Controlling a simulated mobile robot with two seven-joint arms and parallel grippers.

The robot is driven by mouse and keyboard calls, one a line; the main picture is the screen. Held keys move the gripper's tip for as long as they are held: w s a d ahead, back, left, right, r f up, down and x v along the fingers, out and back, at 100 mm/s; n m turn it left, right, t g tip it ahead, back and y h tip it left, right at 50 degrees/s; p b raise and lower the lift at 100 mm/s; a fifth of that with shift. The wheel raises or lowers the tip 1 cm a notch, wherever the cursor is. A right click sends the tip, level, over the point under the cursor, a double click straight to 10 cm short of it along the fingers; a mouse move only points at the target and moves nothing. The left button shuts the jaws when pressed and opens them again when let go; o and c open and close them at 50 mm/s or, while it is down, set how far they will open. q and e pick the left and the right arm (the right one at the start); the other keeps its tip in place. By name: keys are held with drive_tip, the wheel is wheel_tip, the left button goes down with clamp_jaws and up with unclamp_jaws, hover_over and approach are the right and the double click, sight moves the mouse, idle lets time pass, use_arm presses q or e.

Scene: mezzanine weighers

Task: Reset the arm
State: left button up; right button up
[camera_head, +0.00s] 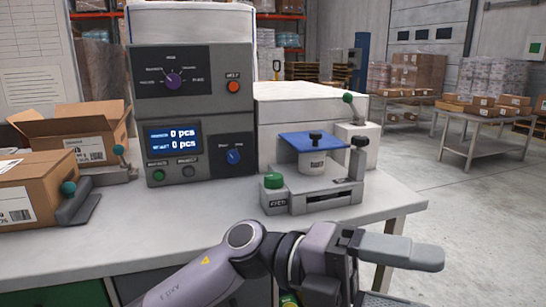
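My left arm enters at the bottom left in the head view and reaches right across the front of the table. My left gripper (425,280) is at the lower right, in front of the table's right corner. One grey finger shows whole, and part of a second shows below it at the picture's bottom edge. The gap between them looks open and empty. My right gripper is not in view.
A grey table (130,240) carries a control panel (190,120) reading 0 pcs, an open carton (85,130), another carton (35,190) and a small weigher (312,185) with a blue plate. Free floor (480,220) lies right, with a parcel table (475,120) behind.

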use_arm(q)
drive_tip(key=w+a+f+n+t+h, duration=0.25)
drive_tip(key=w+a+n+t, duration=0.3)
drive_tip(key=n+t, duration=0.65)
drive_tip(key=w+a+f+n+t+h, duration=0.2)
drive_tip(key=w+a+f+n+t, duration=0.3)
drive_tip(key=n+t, duration=0.65)
drive_tip(key=w+a+f+n+t+y, duration=0.1)
drive_tip(key=a+f+n+t+y, duration=0.3)
drive_tip(key=a+f+n+y, duration=0.8)
drive_tip(key=s+a+f+n+g+y, duration=0.3)
drive_tip(key=s+a+f+g, duration=0.15)
drive_tip(key=s+f, duration=0.5)
drive_tip(key=s+a+f+n+g+y, duration=0.2)
drive_tip(key=s+a+f+g+y, duration=0.3)
drive_tip(key=f, duration=0.7)
wheel_tip(320, 180, up, 12)
drive_tip(key=s+a+t+p, duration=0.1)
drive_tip(key=t+p, duration=0.1)
drive_tip(key=p, duration=1.2)
drive_tip(key=shift+a+h+p, duration=0.35)
drive_tip(key=shift+p, duration=0.05)
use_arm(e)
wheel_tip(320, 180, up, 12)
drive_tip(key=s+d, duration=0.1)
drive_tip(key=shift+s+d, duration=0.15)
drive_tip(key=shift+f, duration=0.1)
